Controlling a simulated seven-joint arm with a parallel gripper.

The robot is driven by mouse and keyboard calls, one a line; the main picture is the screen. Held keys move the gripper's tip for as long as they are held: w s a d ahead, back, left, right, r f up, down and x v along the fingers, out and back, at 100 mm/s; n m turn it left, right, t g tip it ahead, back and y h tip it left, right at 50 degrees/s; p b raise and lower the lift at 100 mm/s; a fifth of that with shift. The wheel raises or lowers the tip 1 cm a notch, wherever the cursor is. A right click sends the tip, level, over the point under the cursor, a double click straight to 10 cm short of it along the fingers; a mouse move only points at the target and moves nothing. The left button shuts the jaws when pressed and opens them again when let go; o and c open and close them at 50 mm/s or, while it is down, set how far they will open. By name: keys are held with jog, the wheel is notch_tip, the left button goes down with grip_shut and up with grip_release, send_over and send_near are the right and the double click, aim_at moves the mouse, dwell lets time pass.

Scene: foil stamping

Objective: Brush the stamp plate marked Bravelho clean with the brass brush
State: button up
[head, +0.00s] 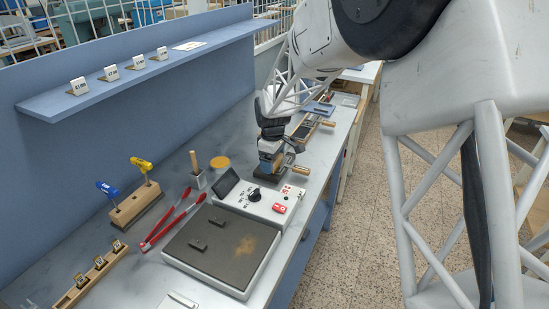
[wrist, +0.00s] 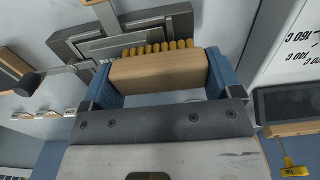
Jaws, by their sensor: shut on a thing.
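My gripper (head: 270,148) is shut on the brass brush (wrist: 158,72), a pale wooden block with a row of golden bristles along its far side. The blue fingers grip the block at both ends. The bristles point at a grey metal holder (wrist: 178,22) with stepped rectangular plates and seem to touch or nearly touch it; the wrist view does not settle which. A small bit of dark lettering shows at the bristles' left end, too small to read, so I cannot tell the Bravelho plate. In the head view, the holder's dark base (head: 268,178) shows below my gripper.
A grey heating plate (head: 205,257) with a control box (head: 262,200) stands nearer. Red tongs (head: 172,222), a wooden rack (head: 135,205) with blue and yellow tools and a rack of small plates (head: 90,275) lie left. A blue shelf (head: 150,68) runs along the wall.

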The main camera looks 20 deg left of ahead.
jog(key=shift+w, duration=3.75)
jog(key=shift+w+r, duration=0.15)
jog(key=shift+r, duration=0.05)
notch_tip(320, 180, up, 8)
jog(key=shift+a, duration=0.1)
